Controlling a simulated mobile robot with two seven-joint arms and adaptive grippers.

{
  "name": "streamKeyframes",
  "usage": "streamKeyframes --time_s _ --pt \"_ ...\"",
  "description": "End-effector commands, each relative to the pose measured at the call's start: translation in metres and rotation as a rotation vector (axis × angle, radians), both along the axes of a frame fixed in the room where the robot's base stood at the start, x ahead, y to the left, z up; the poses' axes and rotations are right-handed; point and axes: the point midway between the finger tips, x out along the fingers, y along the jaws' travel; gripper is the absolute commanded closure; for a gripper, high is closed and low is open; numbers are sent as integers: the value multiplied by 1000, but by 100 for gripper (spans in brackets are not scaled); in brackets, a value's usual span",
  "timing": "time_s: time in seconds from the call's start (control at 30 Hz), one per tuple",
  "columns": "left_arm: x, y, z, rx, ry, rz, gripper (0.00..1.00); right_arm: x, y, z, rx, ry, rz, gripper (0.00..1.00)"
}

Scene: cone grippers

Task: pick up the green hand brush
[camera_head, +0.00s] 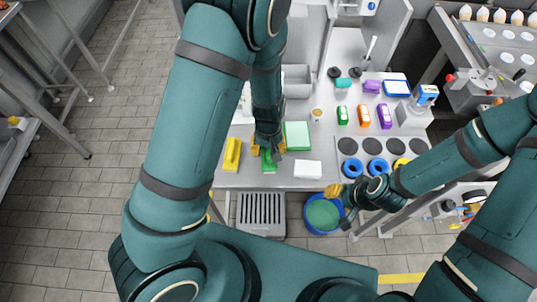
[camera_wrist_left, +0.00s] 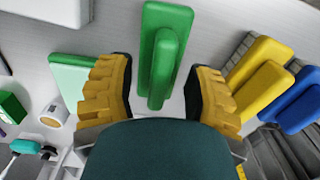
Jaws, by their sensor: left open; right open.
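The green hand brush (camera_head: 269,165) lies on the grey worktop near its front edge, partly hidden by my left arm. My left gripper (camera_head: 267,148) is over it, open. In the left wrist view the brush (camera_wrist_left: 163,50) shows its raised green handle between the two yellow fingers (camera_wrist_left: 160,92), with a gap on each side. My right gripper (camera_head: 341,205) is open and empty, beside the worktop's front edge and over the rim of the blue bucket.
A yellow brush (camera_head: 232,154) lies left of the green one; a blue brush (camera_wrist_left: 296,100) lies beyond it. A pale green block (camera_head: 297,135) and a white block (camera_head: 308,169) are close on the right. The blue bucket (camera_head: 311,224) stands on the floor.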

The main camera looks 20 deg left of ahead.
Motion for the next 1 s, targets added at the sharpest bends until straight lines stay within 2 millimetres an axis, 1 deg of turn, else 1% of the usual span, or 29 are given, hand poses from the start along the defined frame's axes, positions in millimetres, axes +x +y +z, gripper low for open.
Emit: streamKeyframes --time_s 0.03,0.13,0.37,0.4,0.47,0.5,0.53,0.87,1.0 --pt "0 0 -6 1 1 0 48 0 0 -1 0 0 0 53" --pt "0 0 -12 0 0 0 48 0 0 -2 0 0 0 53" --pt "0 0 -12 -1 -1 -1 48 0 0 -2 -1 0 0 53" --pt "0 0 -12 -1 -1 -1 56 0 0 -2 -1 0 0 53" --pt "0 0 -12 -1 -1 -1 77 0 0 -2 -1 0 0 53" --pt "0 0 -12 -1 -1 -1 91 0 0 -2 0 0 0 53" --pt "0 0 -12 -1 -1 -1 100 0 0 -2 0 0 0 53" --pt "0 0 -12 0 0 -1 100 0 0 -2 0 0 0 53" --pt "0 -1 -4 0 -2 -1 100 0 0 0 0 0 0 53"
